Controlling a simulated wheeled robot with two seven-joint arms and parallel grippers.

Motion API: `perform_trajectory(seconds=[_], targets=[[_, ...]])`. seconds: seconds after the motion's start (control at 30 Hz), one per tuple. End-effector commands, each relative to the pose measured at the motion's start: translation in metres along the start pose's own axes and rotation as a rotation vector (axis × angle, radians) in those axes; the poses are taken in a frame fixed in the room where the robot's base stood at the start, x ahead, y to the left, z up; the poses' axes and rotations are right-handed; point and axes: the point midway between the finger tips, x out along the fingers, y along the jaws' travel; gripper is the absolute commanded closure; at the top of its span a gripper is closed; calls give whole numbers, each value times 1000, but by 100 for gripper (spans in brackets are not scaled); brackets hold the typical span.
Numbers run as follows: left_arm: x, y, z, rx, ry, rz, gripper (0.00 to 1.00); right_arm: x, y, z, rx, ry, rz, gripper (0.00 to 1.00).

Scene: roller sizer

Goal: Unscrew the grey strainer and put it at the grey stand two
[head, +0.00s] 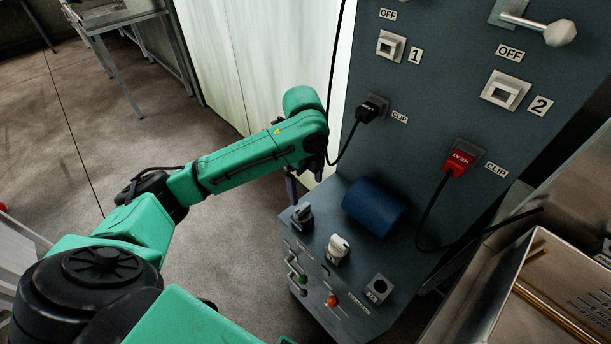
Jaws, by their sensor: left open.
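I cannot pick out the grey strainer or the grey stand two in the head view. My left gripper (304,182) hangs at the end of the green arm, just left of the dark machine's panel and above its lower console. Its fingers are dark, small and partly hidden by the wrist. It is open, and I see nothing held between them. My right gripper is out of view.
The dark machine panel (440,105) carries switches, a black plug (368,110) and a red plug (460,162) with cables. A blue roller (374,207) and knobs are on its console. A metal tray (490,285) stands right. A table (110,18) stands far left; the floor between is open.

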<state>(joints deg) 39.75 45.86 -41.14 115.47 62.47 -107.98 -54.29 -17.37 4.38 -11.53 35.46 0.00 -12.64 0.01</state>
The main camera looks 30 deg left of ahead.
Motion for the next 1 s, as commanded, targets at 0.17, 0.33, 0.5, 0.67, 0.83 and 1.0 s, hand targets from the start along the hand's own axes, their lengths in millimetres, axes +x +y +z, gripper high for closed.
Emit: perform_trajectory(seconds=[0.17, 0.33, 0.5, 0.67, 0.83, 1.0], targets=[[-6, 2, 13, 54, -16, 34, 3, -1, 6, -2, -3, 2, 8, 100], [24, 4, 12, 52, -14, 36, 3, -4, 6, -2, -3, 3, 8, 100], [66, 5, 13, 50, -15, 33, 3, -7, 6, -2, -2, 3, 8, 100], [104, 6, 13, 51, -15, 32, 3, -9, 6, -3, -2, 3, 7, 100], [129, 5, 13, 52, -15, 28, 3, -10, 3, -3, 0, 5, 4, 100], [134, 5, 14, 52, -16, 26, 3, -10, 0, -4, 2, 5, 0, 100]])
